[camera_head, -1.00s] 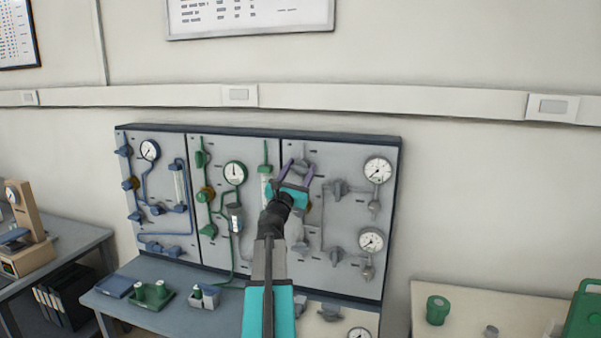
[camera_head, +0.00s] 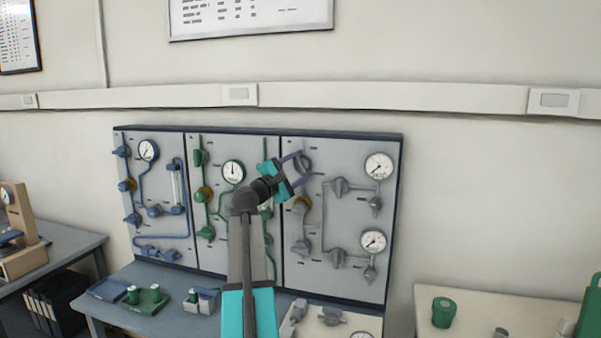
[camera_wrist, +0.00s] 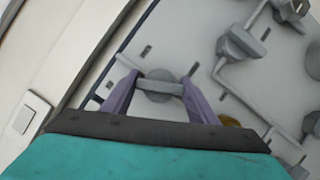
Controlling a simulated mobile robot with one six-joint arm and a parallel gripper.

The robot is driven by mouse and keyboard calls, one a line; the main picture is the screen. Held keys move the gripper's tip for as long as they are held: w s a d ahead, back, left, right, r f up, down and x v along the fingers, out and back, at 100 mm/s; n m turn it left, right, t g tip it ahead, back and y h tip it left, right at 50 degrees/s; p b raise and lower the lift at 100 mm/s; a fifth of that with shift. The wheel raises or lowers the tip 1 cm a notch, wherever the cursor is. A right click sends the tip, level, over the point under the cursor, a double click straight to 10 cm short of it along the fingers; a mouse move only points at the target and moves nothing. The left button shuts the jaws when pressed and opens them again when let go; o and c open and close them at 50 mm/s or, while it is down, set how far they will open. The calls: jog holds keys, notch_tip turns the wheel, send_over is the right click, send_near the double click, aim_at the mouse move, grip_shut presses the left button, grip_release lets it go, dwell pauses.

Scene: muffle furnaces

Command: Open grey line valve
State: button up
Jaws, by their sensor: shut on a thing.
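The grey line valve (camera_head: 303,162) is the top valve on the grey right-hand panel (camera_head: 345,235). In the wrist view its round body and bar handle (camera_wrist: 160,86) lie between my two purple fingers. My gripper (camera_head: 297,161) reaches it from the left, with its teal body tilted, and is shut on the handle ends. The fingers also show in the wrist view (camera_wrist: 159,90). In the head view the fingers partly cover the handle, so its exact angle is hard to read there.
Below the valve are a brown-yellow knob (camera_head: 302,205) and a grey valve (camera_head: 301,247). To the right are another grey valve (camera_head: 340,187) and two gauges (camera_head: 379,166) (camera_head: 373,241). Green (camera_head: 233,172) and blue (camera_head: 148,151) line panels stand left. My arm covers part of the green panel.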

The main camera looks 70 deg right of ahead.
jog(key=m+y, duration=0.1)
jog(key=m, duration=0.1)
jog(key=m+y+b, duration=0.1)
jog(key=m, duration=0.2)
jog(key=shift+f+m+b, duration=0.2)
jog(key=shift+m+b, duration=0.1)
jog(key=shift+s, duration=0.1)
jog(key=o, duration=1)
jog(key=shift+a+r, duration=0.1)
jog(key=shift+o, duration=0.2)
jog(key=b+v, duration=0.1)
jog(key=v, duration=1.2)
jog(key=shift+w+a+b, duration=0.2)
jog(key=shift+a+b, duration=0.15)
jog(key=shift+r, duration=0.15)
